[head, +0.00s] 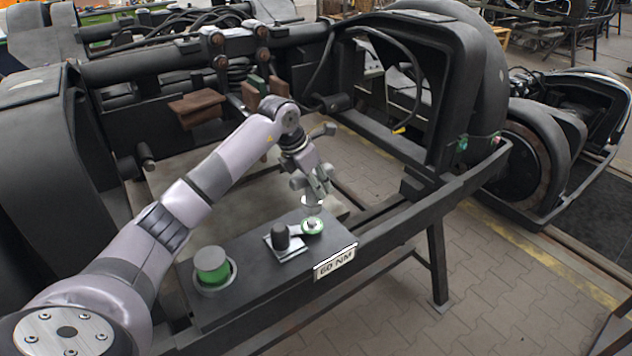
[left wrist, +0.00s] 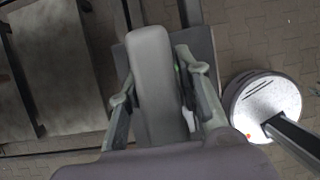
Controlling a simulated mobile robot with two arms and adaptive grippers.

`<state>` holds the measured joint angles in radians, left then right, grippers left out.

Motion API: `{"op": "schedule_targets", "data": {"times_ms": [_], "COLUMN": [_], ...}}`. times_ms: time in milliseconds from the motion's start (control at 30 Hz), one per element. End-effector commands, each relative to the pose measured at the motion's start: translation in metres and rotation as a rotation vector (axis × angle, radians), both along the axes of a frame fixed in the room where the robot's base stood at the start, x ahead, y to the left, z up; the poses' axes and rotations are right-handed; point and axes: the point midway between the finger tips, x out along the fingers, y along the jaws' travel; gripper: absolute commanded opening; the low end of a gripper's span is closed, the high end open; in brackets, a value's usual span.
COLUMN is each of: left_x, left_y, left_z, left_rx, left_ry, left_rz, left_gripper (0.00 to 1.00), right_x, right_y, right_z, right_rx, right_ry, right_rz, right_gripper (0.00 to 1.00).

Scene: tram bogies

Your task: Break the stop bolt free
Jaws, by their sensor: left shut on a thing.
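My left gripper (head: 318,186) is over the front part of a dark bench plate with a "60 NM" label (head: 335,263). It points down, just above a green-topped round piece (head: 312,226). In the left wrist view my left gripper (left wrist: 155,90) has its fingers on both sides of a smooth grey bar (left wrist: 152,70) and is shut on it. A black upright knob (head: 280,237) on a light square plate stands beside the green-topped piece. I cannot tell for certain which part is the stop bolt. My right gripper is not in view.
A green cylinder (head: 212,265) sits in a grey ring at the plate's left end. The dark bogie frame (head: 450,192) surrounds the plate, with brown blocks (head: 197,108) behind. A hanging cable (head: 412,70) is at upper right.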

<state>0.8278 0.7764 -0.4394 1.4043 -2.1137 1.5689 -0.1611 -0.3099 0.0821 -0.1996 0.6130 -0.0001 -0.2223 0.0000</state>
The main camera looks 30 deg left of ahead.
Motion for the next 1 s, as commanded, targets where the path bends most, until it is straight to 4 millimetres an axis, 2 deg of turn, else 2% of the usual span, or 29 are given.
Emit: {"op": "schedule_targets", "data": {"times_ms": [100, 233, 700, 1000], "left_x": [0.0, 0.0, 0.0, 0.0], "left_y": [0.001, 0.001, 0.001, 0.001], "left_z": [-0.01, -0.019, -0.049, -0.057], "left_rx": [0.001, 0.001, 0.0, 0.0], "left_ry": [-0.001, -0.001, -0.002, -0.002], "left_rz": [0.002, 0.002, 0.001, 0.001], "left_gripper": [0.0, 0.0, 0.0, 0.0], "right_x": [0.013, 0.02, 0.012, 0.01], "right_y": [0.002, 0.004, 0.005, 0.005], "right_z": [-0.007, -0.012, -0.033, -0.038], "right_rx": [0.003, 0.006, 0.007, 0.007], "right_ry": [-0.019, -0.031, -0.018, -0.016], "right_rz": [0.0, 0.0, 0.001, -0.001], "right_gripper": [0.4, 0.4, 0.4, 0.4]}}
